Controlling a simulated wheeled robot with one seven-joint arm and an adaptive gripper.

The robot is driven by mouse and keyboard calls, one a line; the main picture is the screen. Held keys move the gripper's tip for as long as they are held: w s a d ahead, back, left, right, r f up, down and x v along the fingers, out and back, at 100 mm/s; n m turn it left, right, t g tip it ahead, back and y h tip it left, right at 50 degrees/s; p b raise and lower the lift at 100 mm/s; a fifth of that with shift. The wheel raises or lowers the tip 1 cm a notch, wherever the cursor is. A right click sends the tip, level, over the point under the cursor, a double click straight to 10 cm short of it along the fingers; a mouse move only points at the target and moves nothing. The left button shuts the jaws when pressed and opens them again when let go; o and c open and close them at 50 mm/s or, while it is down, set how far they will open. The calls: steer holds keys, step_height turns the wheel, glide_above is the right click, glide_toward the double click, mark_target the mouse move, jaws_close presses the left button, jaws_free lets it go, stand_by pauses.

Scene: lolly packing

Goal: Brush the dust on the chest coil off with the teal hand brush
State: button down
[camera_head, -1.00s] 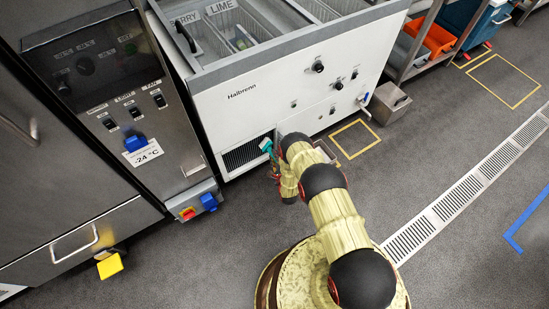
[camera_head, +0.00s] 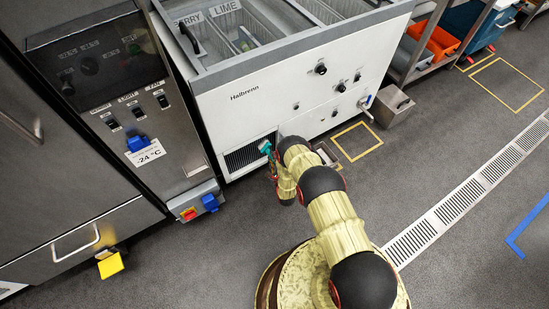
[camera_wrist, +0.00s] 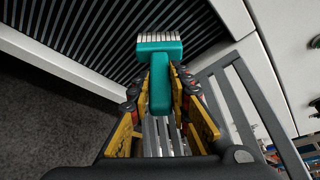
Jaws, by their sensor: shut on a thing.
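The teal hand brush (camera_wrist: 160,75) is held between the fingers of my gripper (camera_wrist: 158,90), which is shut on its handle. Its pale bristles point away from me, towards the dark finned coil (camera_wrist: 85,35) low in the white chest's front. I cannot tell whether the bristles touch the fins. In the head view the brush (camera_head: 265,146) shows at the right end of the coil opening (camera_head: 245,157), and my gripper (camera_head: 273,168) is mostly hidden by my arm. I cannot make out dust on the fins.
A grey slatted frame (camera_wrist: 232,95) stands close to the right of my gripper. The white chest (camera_head: 270,95) rises above the opening. A steel cabinet with a blue plug (camera_head: 210,202) is on the left. Open grey floor (camera_head: 220,265) lies in front.

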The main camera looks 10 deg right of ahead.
steer(key=shift+s+a, duration=0.15)
steer(key=shift+a, duration=0.35)
steer(key=shift+a, duration=0.15)
steer(key=shift+s+a+r, duration=0.1)
steer(key=shift+s+a, duration=0.05)
steer(key=shift+a, duration=0.4)
steer(key=shift+s+a, duration=0.15)
steer(key=shift+a, duration=0.4)
steer(key=shift+s+a, duration=0.15)
steer(key=shift+a, duration=0.45)
steer(key=shift+s+a, duration=0.15)
steer(key=shift+a, duration=0.45)
steer(key=shift+s+a+r, duration=0.1)
steer(key=shift+s+a, duration=0.1)
steer(key=shift+a, duration=0.4)
steer(key=shift+s+a, duration=0.15)
steer(key=shift+a, duration=0.45)
steer(key=shift+a, duration=0.15)
